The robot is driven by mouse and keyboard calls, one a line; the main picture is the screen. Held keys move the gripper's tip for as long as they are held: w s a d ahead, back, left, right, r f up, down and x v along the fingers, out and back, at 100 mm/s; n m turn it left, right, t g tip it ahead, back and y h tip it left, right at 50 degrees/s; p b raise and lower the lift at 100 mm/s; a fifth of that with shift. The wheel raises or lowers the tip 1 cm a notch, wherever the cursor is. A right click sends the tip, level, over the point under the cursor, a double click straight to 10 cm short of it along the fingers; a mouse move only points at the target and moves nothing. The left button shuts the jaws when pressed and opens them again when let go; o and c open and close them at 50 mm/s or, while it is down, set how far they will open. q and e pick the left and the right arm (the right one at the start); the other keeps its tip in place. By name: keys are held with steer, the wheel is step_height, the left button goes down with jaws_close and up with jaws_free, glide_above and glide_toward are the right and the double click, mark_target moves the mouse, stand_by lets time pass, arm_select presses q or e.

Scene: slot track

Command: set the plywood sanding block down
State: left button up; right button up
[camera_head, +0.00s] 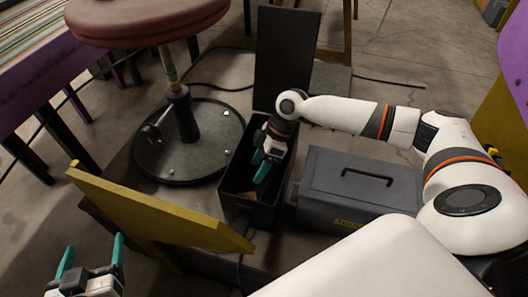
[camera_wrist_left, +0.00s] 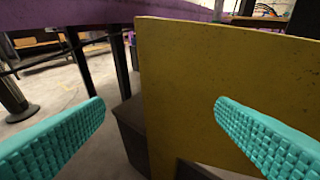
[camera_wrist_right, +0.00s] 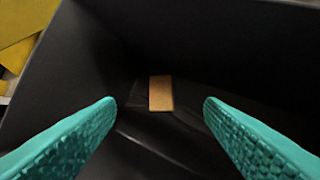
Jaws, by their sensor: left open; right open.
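The plywood sanding block (camera_wrist_right: 161,93) is a small tan piece lying at the bottom of a black bin, seen in the right wrist view between and beyond the fingertips. In the head view a bit of it (camera_head: 247,196) shows inside the bin (camera_head: 250,217). My right gripper (camera_head: 260,166) points down into the bin, open and empty, with its teal fingers apart from the block. My left gripper (camera_head: 91,252) is open and empty at the lower left, facing a yellow board (camera_wrist_left: 190,80) in the left wrist view.
A grey toolbox (camera_head: 345,185) with a handle stands right of the bin. A round stool (camera_head: 150,20) on a black disc base stands at the back left. The yellow board (camera_head: 150,210) rises between my left gripper and the bin. A purple bench (camera_head: 50,85) is at far left.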

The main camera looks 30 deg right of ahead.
arm_select(q)
steer(key=shift+s+a+f+g+y, duration=0.15)
steer(key=shift+s+a+f+g, duration=0.1)
steer(key=shift+s+f+g, duration=0.4)
steer(key=shift+s+a+f+g+y, duration=0.15)
steer(key=shift+s+a+f+g, duration=0.25)
steer(key=shift+f, duration=0.4)
arm_select(e)
steer(key=shift+v, duration=1.6)
